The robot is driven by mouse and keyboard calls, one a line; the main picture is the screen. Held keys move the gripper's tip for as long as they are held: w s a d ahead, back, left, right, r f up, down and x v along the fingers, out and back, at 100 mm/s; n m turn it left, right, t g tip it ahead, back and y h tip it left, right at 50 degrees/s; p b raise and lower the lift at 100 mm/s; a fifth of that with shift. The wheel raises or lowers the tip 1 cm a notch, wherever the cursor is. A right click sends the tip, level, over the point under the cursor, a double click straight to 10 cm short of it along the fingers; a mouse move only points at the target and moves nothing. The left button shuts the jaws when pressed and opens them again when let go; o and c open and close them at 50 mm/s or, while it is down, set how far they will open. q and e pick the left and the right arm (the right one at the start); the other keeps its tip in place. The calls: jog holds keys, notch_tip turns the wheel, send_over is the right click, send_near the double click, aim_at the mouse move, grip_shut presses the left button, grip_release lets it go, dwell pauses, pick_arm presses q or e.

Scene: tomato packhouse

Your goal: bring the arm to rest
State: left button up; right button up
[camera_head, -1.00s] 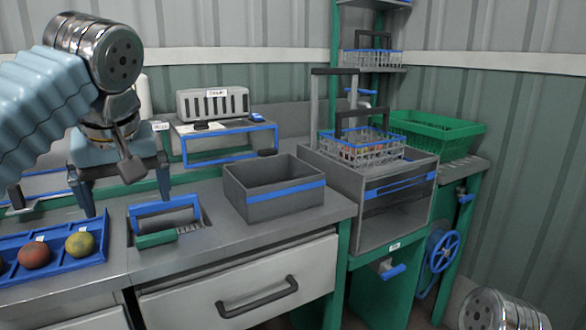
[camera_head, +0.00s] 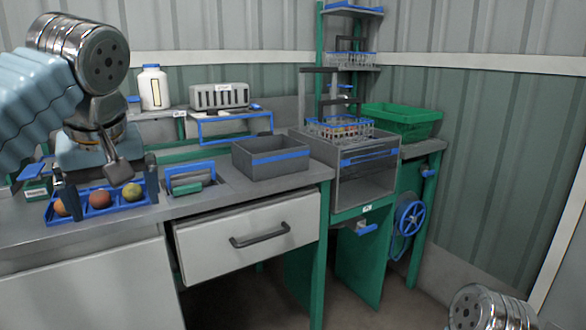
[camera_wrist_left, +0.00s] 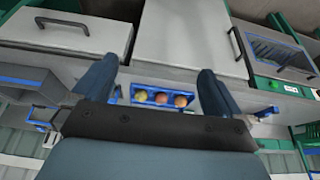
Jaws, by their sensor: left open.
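My left gripper (camera_head: 106,192) is at the left of the head view, pointing down over the worktop, with its two fingers apart. It is open and holds nothing. In the left wrist view its dark fingers (camera_wrist_left: 157,70) are well spread, with the blue fruit tray (camera_wrist_left: 146,89) between them in the picture. In the head view the blue tray (camera_head: 88,216) holds red and yellow-green tomatoes and is partly hidden behind the fingers. I cannot tell how high the fingers are above it. A metal joint of my right arm shows at the lower right; its gripper is out of view.
A blue-framed slot (camera_head: 186,180) and a grey bin (camera_head: 270,168) stand on the worktop right of the gripper. A drawer (camera_head: 248,240) stands out below. A wire basket (camera_head: 340,130) sits on a grey cabinet, beside a green crate (camera_head: 402,118). A white bottle (camera_head: 153,90) stands behind.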

pick_arm(q)
jog(key=w+d+f+m+h, duration=0.1)
jog(key=w+d+f, duration=0.1)
jog(key=w+f, duration=0.3)
jog(key=w+d+f+m+g, duration=0.1)
jog(key=w+d+f+m, duration=0.15)
jog(key=f, duration=0.45)
jog(key=w+d+f+m+h, duration=0.1)
jog(key=w+d+f, duration=0.25)
jog(key=f, duration=0.25)
jog(key=w+d+f+m+g+h, duration=0.1)
jog(key=d+f, duration=0.1)
jog(key=f, duration=0.8)
jog(key=d+f+m+h, duration=0.1)
jog(key=d+f, duration=0.2)
jog(key=f, duration=0.7)
jog(key=s+d+f+g+h, duration=0.1)
jog(key=s+d+f, duration=0.1)
jog(key=s+f, duration=0.5)
jog(key=s+d+f+g+h, duration=0.1)
jog(key=s+f+h, duration=0.1)
jog(key=f, duration=1)
jog(key=s+f+n, duration=0.1)
jog(key=s+f, duration=0.4)
jog(key=s, duration=0.2)
jog(key=s+a+f, duration=0.1)
jog(key=s+f, duration=0.3)
jog(key=s, duration=0.3)
jog(key=shift+f+n+t, duration=0.3)
jog(key=shift+f+n, duration=0.05)
